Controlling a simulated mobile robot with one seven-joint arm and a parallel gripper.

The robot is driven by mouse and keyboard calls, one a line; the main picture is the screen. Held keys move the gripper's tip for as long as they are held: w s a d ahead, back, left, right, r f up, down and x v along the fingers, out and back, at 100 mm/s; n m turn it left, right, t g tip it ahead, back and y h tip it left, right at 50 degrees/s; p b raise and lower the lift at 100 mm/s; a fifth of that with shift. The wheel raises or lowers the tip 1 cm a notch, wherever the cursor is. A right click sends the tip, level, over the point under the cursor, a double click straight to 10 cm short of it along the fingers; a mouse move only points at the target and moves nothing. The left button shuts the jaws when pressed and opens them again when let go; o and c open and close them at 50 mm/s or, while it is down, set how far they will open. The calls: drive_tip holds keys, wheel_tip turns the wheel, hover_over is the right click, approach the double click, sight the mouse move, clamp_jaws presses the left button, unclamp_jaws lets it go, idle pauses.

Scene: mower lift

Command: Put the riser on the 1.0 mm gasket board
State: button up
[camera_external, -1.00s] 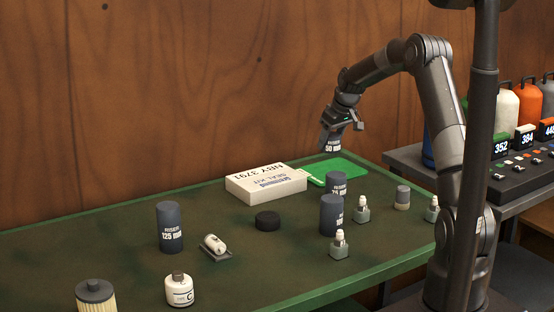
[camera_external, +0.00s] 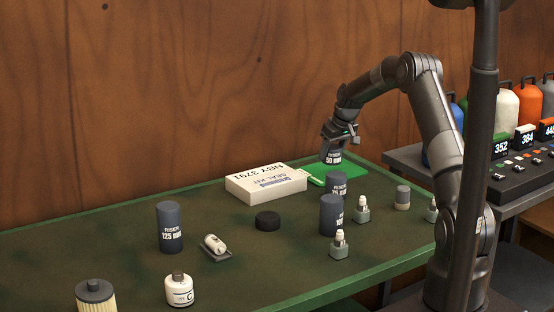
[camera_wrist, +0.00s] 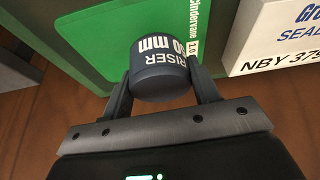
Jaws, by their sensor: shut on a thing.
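My gripper (camera_external: 336,140) is shut on a short dark riser (camera_external: 331,156) with white lettering that reads 50 mm in the external view. The riser (camera_wrist: 158,72) sits between the two fingers in the wrist view. The green gasket board (camera_external: 340,170) lies at the back edge of the table. In the wrist view the board (camera_wrist: 105,22) lies beyond the riser, with a lighter printed strip reading 1.0 near the riser. The riser hides part of the board. It appears held above the board; whether they touch cannot be seen.
A white seal kit box (camera_external: 266,184) lies left of the board. A 75 mm riser (camera_external: 337,184) and a taller riser (camera_external: 331,216) stand in front. A 125 mm riser (camera_external: 170,227) and black disc (camera_external: 267,221) stand further left. Small bottles stand at right.

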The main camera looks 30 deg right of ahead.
sight(329, 163)
drive_tip(key=shift+w+a+f, duration=0.3)
drive_tip(key=shift+f, duration=1.95)
drive_tip(key=o, duration=1.1)
drive_tip(key=shift+f, duration=0.15)
drive_tip(key=shift+c, duration=0.2)
